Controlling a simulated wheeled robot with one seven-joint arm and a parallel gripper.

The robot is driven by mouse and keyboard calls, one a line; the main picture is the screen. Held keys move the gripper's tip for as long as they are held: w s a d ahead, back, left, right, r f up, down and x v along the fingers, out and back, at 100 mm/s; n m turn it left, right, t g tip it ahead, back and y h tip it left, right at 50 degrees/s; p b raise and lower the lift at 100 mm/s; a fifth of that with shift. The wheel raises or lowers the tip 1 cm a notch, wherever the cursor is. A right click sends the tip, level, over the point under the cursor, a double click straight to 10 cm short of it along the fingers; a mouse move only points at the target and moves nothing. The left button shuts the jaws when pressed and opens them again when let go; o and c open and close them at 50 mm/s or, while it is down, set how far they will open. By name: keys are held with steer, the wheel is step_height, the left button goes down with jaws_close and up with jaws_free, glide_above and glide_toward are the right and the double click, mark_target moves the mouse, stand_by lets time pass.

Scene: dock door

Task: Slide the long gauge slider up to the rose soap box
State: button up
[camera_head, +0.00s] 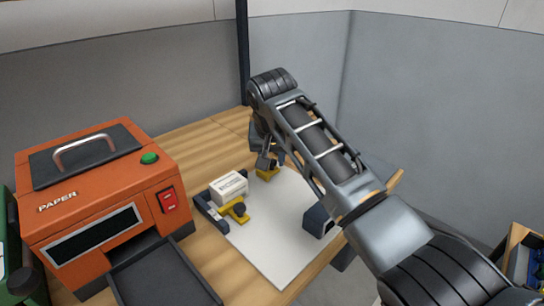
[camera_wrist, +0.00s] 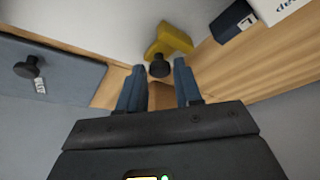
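A yellow slider (camera_head: 267,172) with a dark round knob lies at the far edge of a white board; it also shows in the wrist view (camera_wrist: 174,39). My gripper (camera_head: 268,160) is open just above it. In the wrist view the knob (camera_wrist: 159,67) lies in line with the gap between the open fingertips (camera_wrist: 158,70); I cannot tell whether they touch it. A second yellow slider (camera_head: 237,211) with a knob is nearer. A white box (camera_head: 229,187) with dark print stands beside it; its wording is unreadable, so I cannot confirm it is the rose soap box.
A dark blue bar (camera_head: 210,214) runs along the board's (camera_head: 273,250) left edge. An orange paper machine (camera_head: 103,200) with a dark tray (camera_head: 160,278) stands at left. A blue block (camera_head: 318,221) is at the board's right. The board's middle is clear.

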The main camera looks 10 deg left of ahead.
mark_target(260, 172)
jaws_close()
steer(key=shift+s+a+r+p, duration=0.25)
steer(key=shift+s+a+p, duration=0.8)
steer(key=shift+s+p, duration=0.2)
steer(key=shift+s+a+f, duration=0.2)
steer(key=shift+s, duration=0.15)
steer(key=shift+o, duration=0.6)
jaws_free()
